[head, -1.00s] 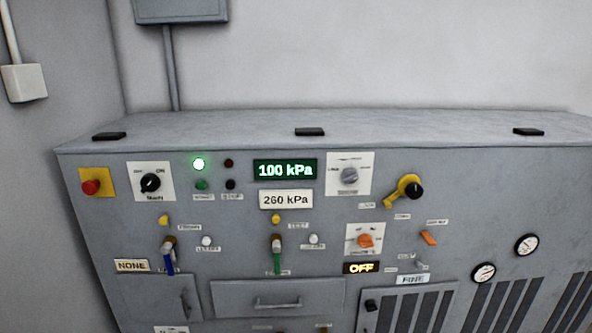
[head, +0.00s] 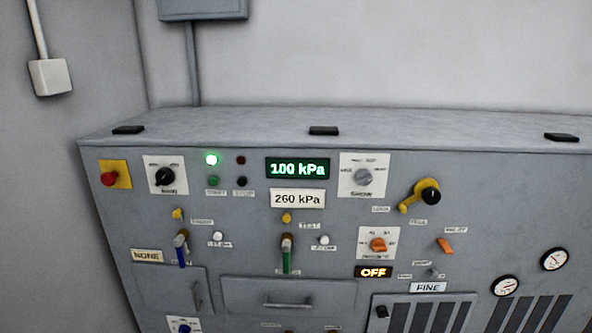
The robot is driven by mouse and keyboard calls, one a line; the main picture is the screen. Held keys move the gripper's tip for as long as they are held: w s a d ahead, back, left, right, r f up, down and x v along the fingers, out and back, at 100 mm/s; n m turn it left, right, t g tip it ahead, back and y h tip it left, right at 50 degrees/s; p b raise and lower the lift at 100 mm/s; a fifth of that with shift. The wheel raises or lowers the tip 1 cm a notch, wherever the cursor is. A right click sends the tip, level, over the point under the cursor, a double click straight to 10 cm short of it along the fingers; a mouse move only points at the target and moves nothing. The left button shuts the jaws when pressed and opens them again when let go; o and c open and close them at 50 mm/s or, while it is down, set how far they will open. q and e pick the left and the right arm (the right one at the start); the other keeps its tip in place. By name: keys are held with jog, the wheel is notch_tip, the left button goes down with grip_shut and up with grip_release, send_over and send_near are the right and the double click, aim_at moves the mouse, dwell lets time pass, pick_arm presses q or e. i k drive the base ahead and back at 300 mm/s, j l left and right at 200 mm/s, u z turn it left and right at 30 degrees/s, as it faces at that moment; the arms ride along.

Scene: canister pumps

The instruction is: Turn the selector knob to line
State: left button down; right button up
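The grey selector knob (head: 363,177) sits on a white square plate (head: 376,161) at the upper middle right of the panel. Small print surrounds it, with a word like "LINE" at its left; the other words are too small to read surely. I cannot tell clearly which mark the knob points at. An orange knob (head: 378,245) on another white plate is below it. A black main knob (head: 164,177) on a white plate is at the upper left. Neither of my grippers shows in the head view.
The grey cabinet (head: 230,235) fills the lower view. A green display (head: 297,169) reads 100 kPa, and a label (head: 297,198) below reads 260 kPa. A yellow-and-black lever (head: 420,195) sticks out right of the selector. A red button (head: 109,179) is at far left.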

aim_at(364, 176)
jog(key=k+j+z, duration=0.4)
jog(key=j+z, duration=0.2)
jog(key=i+j+z, duration=0.1)
jog(key=i, duration=0.3)
jog(key=i+j+z, duration=0.1)
jog(key=i+j, duration=0.15)
jog(key=i, duration=0.15)
jog(key=j, duration=0.2)
